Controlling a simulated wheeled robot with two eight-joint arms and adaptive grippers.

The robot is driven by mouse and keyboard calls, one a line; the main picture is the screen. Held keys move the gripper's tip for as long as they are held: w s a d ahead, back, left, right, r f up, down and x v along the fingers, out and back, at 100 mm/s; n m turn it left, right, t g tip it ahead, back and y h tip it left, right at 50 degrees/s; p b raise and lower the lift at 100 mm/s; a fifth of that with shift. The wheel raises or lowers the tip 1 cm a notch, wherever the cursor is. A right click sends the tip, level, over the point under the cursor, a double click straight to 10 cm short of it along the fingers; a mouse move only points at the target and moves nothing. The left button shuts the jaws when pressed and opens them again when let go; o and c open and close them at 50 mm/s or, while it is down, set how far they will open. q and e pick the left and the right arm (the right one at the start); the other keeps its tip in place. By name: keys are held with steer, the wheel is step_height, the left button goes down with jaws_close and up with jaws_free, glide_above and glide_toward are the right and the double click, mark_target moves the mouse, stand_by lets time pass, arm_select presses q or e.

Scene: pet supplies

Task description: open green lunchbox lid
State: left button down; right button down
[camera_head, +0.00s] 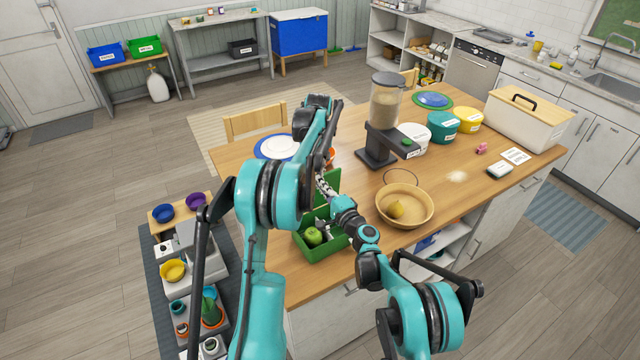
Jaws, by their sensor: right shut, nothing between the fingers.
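The green lunchbox (322,252) sits at the left front of the wooden table. Its lid (332,184) stands raised at the back of the box, partly hidden by my arms. A green round item (313,236) and other small things lie inside the box. My right gripper (322,187) is shut and empty, in front of the raised lid; I cannot tell whether it touches the lid. My left arm passes left of the box and its dark end part is above and behind the lid. The left fingers cannot be made out.
A wooden bowl (418,207) with a pear-like fruit stands right of the box. A food dispenser (384,115) stands behind it. A white plate on a blue one (277,148) lies behind my left arm.

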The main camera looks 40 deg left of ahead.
steer(key=shift+x, duration=0.95)
arm_select(q)
steer(key=c, duration=1.2)
jaws_free()
